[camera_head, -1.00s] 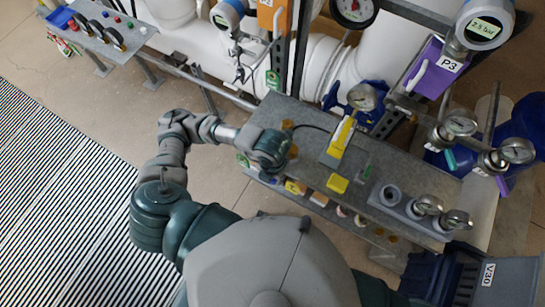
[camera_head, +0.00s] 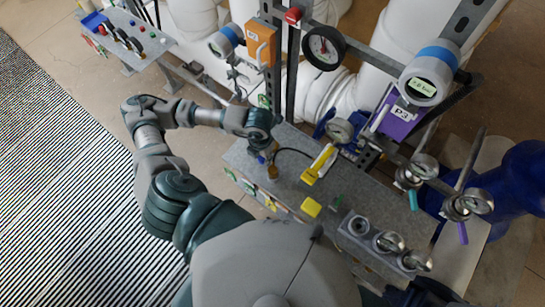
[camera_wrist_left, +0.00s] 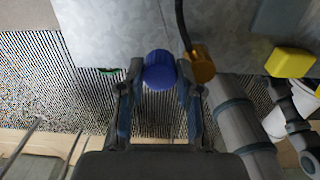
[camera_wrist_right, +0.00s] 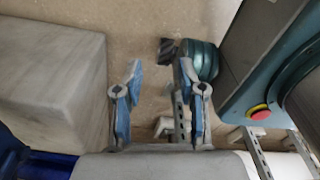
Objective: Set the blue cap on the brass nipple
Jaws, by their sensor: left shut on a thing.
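The blue cap (camera_wrist_left: 160,70) is a short round cylinder held between the fingertips of my left gripper (camera_wrist_left: 158,82). In the head view my left gripper (camera_head: 262,146) is over the left end of the grey bench, and the arm partly hides its fingers. A brass-coloured cylinder (camera_wrist_left: 203,66), which looks like the brass nipple, stands just right of the cap in the left wrist view. It also shows in the head view (camera_head: 272,172). The cap is beside it, not on it. My right gripper (camera_wrist_right: 160,72) is open and empty over the floor.
The grey bench (camera_head: 290,197) carries a yellow-handled tool (camera_head: 319,163), a yellow block (camera_head: 311,207) and a grey socket block (camera_head: 358,226). A black cable runs near the brass cylinder. Gauges (camera_head: 340,130) and pipes stand behind. A pale block (camera_wrist_right: 50,85) is left of my right gripper.

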